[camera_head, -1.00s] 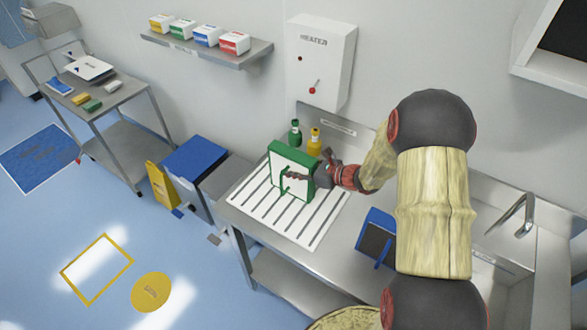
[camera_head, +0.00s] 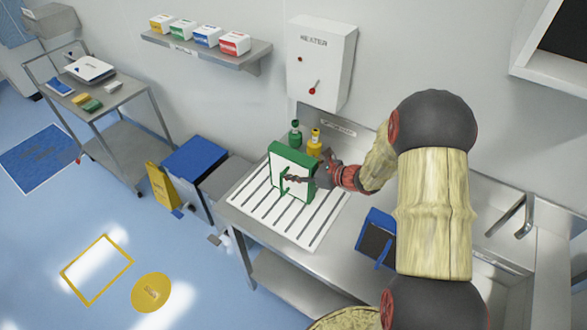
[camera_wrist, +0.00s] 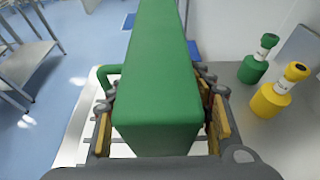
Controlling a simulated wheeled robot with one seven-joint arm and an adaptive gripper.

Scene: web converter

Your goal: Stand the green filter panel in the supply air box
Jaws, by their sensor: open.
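The green filter panel (camera_head: 291,160) has a green frame, a pale face and a green handle. It stands upright on the white slotted rack (camera_head: 262,213) on the steel bench. My gripper (camera_head: 308,181) is at the panel's right side, one finger across the pale face. In the wrist view, the open fingers (camera_wrist: 160,122) straddle the panel's green edge (camera_wrist: 158,85), one on each side. Whether they touch it cannot be told. The far finger is hidden in the head view. I cannot tell which thing is the supply air box.
Green (camera_head: 295,131) and yellow (camera_head: 314,144) bottles stand close behind the panel. A blue-framed panel (camera_head: 377,238) is to the right, near the sink. A heater box (camera_head: 321,62) hangs on the wall. A white, dark-fronted box (camera_head: 536,42) is at upper right.

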